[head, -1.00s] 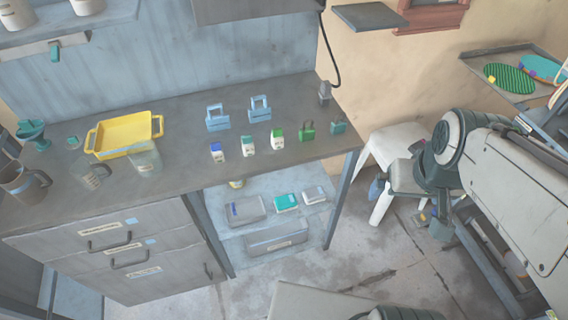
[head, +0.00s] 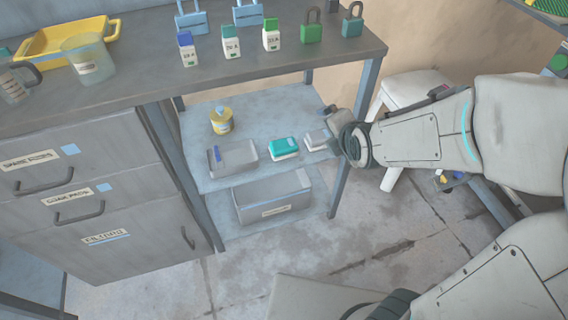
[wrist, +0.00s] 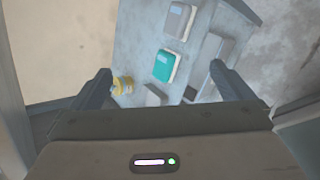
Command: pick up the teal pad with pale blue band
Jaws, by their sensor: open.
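My gripper (head: 332,124) is at the right end of the shelf, beside the light grey pad and apart from the teal pad. In the wrist view its two fingers (wrist: 160,74) stand wide apart with nothing between them.
A yellow tin (head: 221,121) stands behind. A grey box (head: 272,197) sits below. The bench top (head: 150,88) overhangs, and a bench leg (head: 341,190) stands at the right.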

